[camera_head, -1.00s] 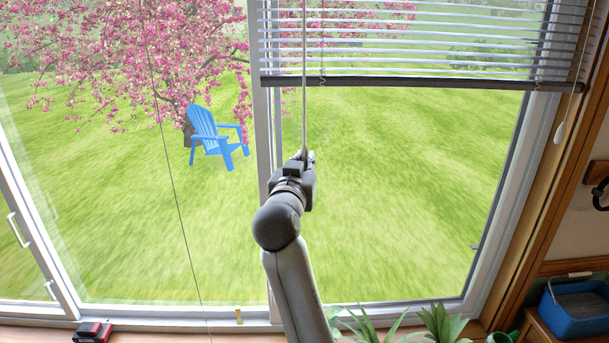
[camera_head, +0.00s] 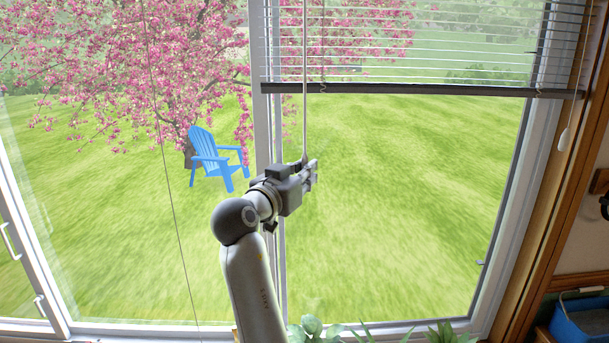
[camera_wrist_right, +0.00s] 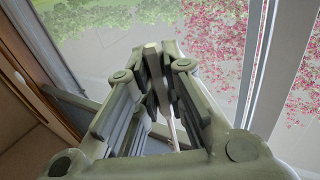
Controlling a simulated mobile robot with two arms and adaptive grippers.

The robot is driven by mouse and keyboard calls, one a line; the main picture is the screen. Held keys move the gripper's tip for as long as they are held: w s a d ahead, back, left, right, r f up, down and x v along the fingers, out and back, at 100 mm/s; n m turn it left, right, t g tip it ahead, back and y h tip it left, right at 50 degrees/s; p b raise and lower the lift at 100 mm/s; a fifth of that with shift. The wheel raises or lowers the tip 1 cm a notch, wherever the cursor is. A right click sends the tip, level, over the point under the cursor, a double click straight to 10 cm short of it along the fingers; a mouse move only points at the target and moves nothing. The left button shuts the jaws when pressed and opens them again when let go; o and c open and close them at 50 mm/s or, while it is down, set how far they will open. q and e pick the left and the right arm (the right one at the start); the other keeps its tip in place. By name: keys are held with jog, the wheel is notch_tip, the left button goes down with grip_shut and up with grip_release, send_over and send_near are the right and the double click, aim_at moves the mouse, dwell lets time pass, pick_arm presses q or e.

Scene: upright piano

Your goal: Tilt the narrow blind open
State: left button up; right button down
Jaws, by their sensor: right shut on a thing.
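The narrow blind (camera_head: 400,46) hangs over the upper part of the right window pane. Its slats show as thin lines with the outdoors visible between them, above a dark bottom rail (camera_head: 430,89). A thin pale tilt wand (camera_head: 305,120) hangs straight down in front of the blind's left part. My right gripper (camera_head: 309,174) is shut on the wand's lower end, below the bottom rail. In the right wrist view, the fingers (camera_wrist_right: 157,65) close around the wand's end (camera_wrist_right: 151,48). My left gripper is not in view.
A pull cord with a white tassel (camera_head: 565,138) hangs at the blind's right end. A thin cord (camera_head: 172,190) hangs at the left. Green plants (camera_head: 315,329) stand at the sill below my arm. A blue bin (camera_head: 580,320) is at lower right.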

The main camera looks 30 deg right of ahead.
jog(key=c, duration=1.5)
grip_release()
jog(key=shift+f, duration=0.1)
notch_tip(320, 180, up, 10)
